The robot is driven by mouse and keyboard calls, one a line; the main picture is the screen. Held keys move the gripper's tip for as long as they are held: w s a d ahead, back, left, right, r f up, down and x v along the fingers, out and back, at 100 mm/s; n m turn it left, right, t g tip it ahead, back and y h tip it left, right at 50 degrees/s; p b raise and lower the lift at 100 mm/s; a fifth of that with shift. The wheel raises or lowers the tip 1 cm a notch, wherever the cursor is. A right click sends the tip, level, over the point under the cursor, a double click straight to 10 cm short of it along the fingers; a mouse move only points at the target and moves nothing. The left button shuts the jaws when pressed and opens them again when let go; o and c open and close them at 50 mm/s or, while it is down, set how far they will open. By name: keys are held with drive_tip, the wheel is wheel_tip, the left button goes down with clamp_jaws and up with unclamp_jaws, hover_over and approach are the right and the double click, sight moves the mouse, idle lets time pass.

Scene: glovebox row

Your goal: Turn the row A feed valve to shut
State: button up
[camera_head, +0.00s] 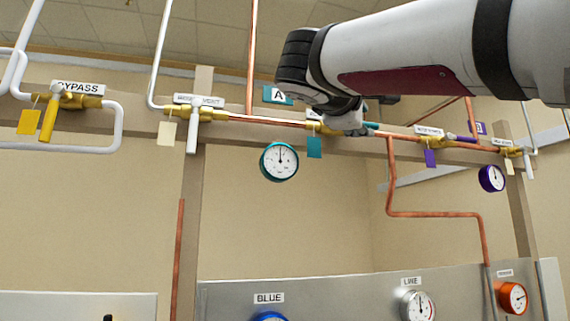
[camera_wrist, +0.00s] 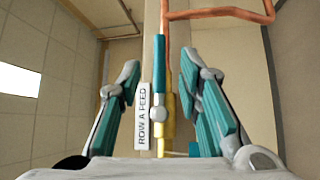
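The row A feed valve has a brass body (camera_wrist: 170,132) on the copper pipe, beside a white "ROW A FEED" label (camera_wrist: 143,118). Its teal handle (camera_wrist: 159,62) lies along the line of the pipe in the wrist view. In the head view my gripper (camera_head: 348,125) is at this valve and hides much of it; a teal tag (camera_head: 314,148) hangs below. In the wrist view my gripper (camera_wrist: 160,66) is open, one teal-padded finger on each side of the handle, with gaps between. I cannot tell how deep the fingertips reach.
To the left are a white-handled valve (camera_head: 192,132) and the yellow-handled bypass valve (camera_head: 48,120). To the right is a purple-handled valve (camera_head: 430,140). A teal-rimmed gauge (camera_head: 279,161) hangs below the pipe. Grey panels with gauges stand lower down.

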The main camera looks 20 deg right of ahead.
drive_tip(key=shift+p+x, duration=0.6)
drive_tip(key=shift+x, duration=2.55)
clamp_jaws()
